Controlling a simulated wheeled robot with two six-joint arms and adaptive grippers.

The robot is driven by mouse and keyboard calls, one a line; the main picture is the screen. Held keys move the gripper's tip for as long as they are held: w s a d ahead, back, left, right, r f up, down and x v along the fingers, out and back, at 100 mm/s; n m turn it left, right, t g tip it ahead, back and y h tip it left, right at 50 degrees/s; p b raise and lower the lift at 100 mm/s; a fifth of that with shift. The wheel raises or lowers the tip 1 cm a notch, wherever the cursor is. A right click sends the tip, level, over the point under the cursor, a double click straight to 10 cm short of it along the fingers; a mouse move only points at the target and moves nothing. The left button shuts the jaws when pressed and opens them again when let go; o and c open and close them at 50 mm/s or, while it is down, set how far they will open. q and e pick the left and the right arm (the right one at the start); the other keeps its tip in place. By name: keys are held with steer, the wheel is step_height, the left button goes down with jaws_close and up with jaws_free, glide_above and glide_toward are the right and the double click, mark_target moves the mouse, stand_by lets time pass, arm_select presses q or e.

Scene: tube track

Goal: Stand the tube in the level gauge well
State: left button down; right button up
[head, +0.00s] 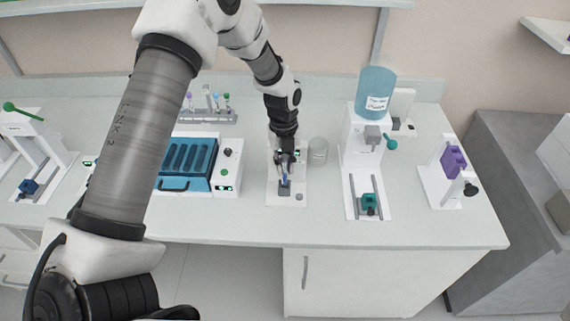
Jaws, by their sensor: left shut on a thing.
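My left gripper (286,158) comes down from above over a white station with a small dark grey block (284,188) on its base, which I take for the level gauge well. The gripper is shut on a tube (285,174), of which only a thin bluish part shows between the fingers and the block. The tube looks upright, right at or just above the block. I cannot tell whether its lower end is inside the well. My right gripper is not in view.
A glass jar (318,150) stands close right of the station. A dispenser with a blue bottle (375,92) stands further right, a purple-topped device (453,160) beyond it. A blue tray unit (187,163) is to the left, a tube rack (208,115) behind. The bench front is clear.

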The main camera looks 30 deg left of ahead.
arm_select(q)
steer(key=shift+f, duration=0.5)
steer(key=shift+f+b, duration=0.6)
steer(key=shift+b, duration=0.05)
steer(key=c, duration=1)
jaws_free()
steer(key=shift+c, duration=0.2)
steer(key=r, duration=0.8)
steer(key=w+a+r, duration=0.1)
steer(key=r, duration=0.3)
